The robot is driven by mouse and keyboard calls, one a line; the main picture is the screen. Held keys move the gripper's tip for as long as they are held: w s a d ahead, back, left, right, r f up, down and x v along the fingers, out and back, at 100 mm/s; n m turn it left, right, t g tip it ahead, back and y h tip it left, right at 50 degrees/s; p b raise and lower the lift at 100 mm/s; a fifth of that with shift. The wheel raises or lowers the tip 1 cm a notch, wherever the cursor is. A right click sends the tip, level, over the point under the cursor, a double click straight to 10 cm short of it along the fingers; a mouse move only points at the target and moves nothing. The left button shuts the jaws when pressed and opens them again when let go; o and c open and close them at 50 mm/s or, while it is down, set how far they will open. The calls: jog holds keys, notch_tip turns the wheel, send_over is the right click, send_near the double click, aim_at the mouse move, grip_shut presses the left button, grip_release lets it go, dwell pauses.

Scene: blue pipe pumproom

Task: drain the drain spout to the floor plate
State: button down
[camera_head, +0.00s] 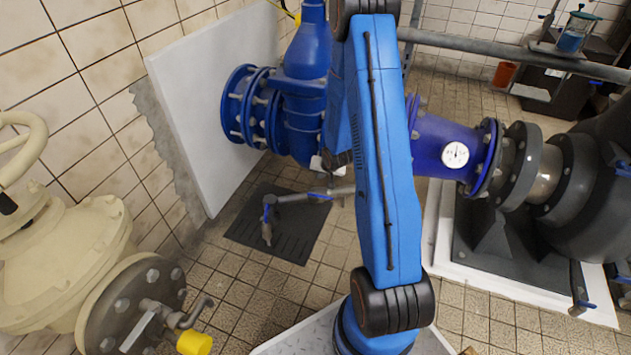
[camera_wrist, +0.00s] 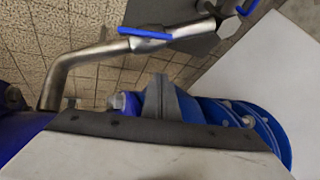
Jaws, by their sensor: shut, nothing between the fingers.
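The drain spout (camera_head: 290,198) is a grey metal pipe that runs left from behind my arm and turns down at its end above the floor plate. It also shows across the top of the wrist view (camera_wrist: 90,55), bent at the left. One blue lever (camera_wrist: 146,33) lies along the pipe; another blue lever (camera_head: 266,213) is at the downturned end. The dark floor plate (camera_head: 290,245) lies on the tiles below and looks dry. My gripper (camera_wrist: 160,88) is shut and empty, apart from the pipe and levers. In the head view my arm partly hides it.
A blue pipe with flanges (camera_head: 255,105) meets a white wall panel (camera_head: 185,120) near my gripper. A blue pipe with a gauge (camera_head: 455,155) leads right to dark pump flanges. A cream valve (camera_head: 70,250) stands at the left. Tiled floor is open around the plate.

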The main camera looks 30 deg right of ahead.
send_over(320, 196)
jog(key=w, duration=0.4)
notch_tip(320, 196, down, 7)
jog(key=shift+s+a+f, duration=0.3)
jog(key=shift+s+f, duration=0.05)
jog(key=shift+f, duration=0.25)
jog(key=shift+s+a+f, duration=0.3)
jog(key=shift+f, duration=0.3)
jog(key=shift+s+a+f, duration=0.35)
jog(key=shift+f, duration=0.05)
